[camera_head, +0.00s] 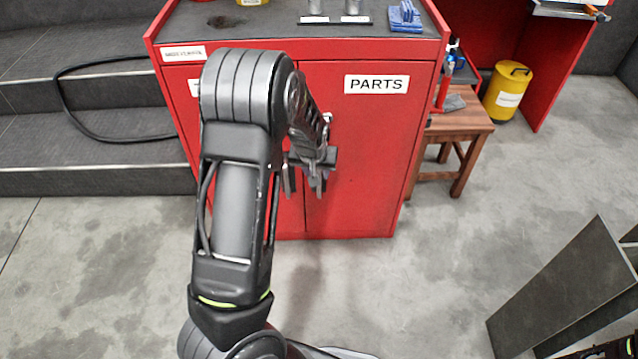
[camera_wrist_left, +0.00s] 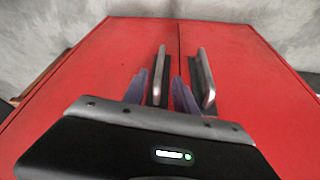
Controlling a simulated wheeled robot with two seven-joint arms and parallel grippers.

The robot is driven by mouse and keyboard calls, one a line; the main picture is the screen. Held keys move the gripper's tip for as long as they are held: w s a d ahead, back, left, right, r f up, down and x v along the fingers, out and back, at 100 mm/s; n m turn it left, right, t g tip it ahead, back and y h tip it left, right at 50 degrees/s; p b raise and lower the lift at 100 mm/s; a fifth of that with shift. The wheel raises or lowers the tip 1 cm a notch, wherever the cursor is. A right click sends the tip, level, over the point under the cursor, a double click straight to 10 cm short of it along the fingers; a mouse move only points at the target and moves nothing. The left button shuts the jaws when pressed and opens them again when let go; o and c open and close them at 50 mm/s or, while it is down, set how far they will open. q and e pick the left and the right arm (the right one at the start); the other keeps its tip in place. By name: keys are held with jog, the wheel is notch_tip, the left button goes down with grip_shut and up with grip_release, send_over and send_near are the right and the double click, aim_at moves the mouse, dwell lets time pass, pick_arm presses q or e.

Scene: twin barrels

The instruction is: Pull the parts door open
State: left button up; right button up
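The parts door (camera_head: 365,150) is the right door of a red cabinet, with a white "PARTS" label. It looks closed, flush with the left door. My left gripper (camera_head: 305,188) is in front of the doors near the central seam; my arm hides much of the left door. In the left wrist view the fingers of my left gripper (camera_wrist_left: 160,92) are apart. The parts door's metal handle (camera_wrist_left: 159,75) appears between them; contact cannot be told. The other door's handle (camera_wrist_left: 204,80) lies just outside the right finger.
The cabinet top (camera_head: 280,22) holds metal cylinders and blue pieces (camera_head: 405,17). A wooden stool (camera_head: 462,130) and yellow canister (camera_head: 507,92) stand to the right. Grey steps (camera_head: 90,150) with a black cable are left. A dark slanted structure (camera_head: 565,290) is lower right. Floor before the doors is clear.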

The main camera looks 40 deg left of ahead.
pick_arm(q)
jog(key=b, duration=0.3)
send_near(319, 194)
jog(key=w+f, duration=0.1)
jog(key=w+a+f, duration=0.1)
jog(key=f, duration=0.1)
jog(key=w+a+f, duration=0.1)
jog(key=w, duration=0.1)
jog(key=shift+a+f, duration=0.1)
jog(key=shift+f, duration=0.15)
jog(key=shift+c, duration=0.4)
grip_shut()
dwell(0.4)
